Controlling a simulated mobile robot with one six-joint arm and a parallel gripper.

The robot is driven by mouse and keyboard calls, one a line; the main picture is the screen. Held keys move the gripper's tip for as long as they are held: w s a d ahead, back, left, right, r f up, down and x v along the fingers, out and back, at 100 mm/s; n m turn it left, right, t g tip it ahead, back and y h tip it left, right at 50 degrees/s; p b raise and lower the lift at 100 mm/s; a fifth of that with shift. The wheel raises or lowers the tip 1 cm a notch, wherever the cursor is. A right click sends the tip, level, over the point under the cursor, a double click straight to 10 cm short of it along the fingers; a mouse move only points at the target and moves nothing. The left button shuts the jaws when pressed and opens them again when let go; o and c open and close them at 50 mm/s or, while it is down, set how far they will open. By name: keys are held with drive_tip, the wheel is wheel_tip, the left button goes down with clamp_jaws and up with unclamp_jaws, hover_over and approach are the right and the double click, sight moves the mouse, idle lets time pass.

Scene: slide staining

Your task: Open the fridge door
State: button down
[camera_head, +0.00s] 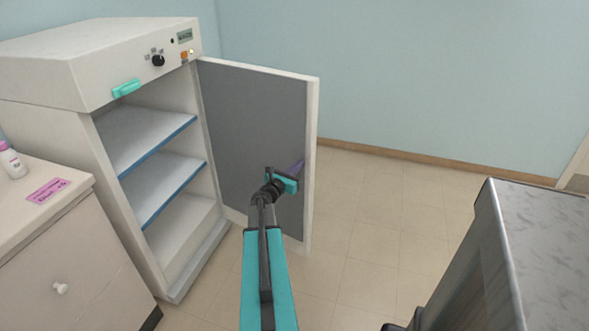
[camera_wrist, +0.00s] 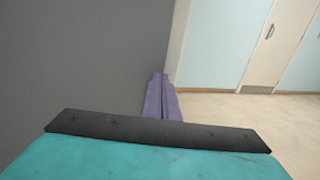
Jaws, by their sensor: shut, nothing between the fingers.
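The fridge (camera_head: 85,65) is a white cabinet at the left in the head view, with two bare, blue-edged shelves (camera_head: 150,135) inside. Its door (camera_head: 240,120) stands wide open, hinged on the cabinet's right side, with the grey inner face turned toward me. My gripper (camera_head: 297,168) is in front of that inner face, near the door's free edge. Its purple fingers are shut and empty. In the wrist view the fingers (camera_wrist: 160,98) point along the grey door face (camera_wrist: 80,60) toward its pale edge. I cannot tell whether they touch the door.
A white cabinet (camera_head: 75,255) with a knob stands at the lower left, bearing a bottle (camera_head: 11,162) and a pink label (camera_head: 48,190). A grey-topped counter (camera_head: 545,250) stands at the right. Floor (camera_head: 375,225) between the door and counter is clear.

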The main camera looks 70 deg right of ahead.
drive_tip(key=shift+s+d, duration=0.1)
drive_tip(key=shift+d, duration=0.35)
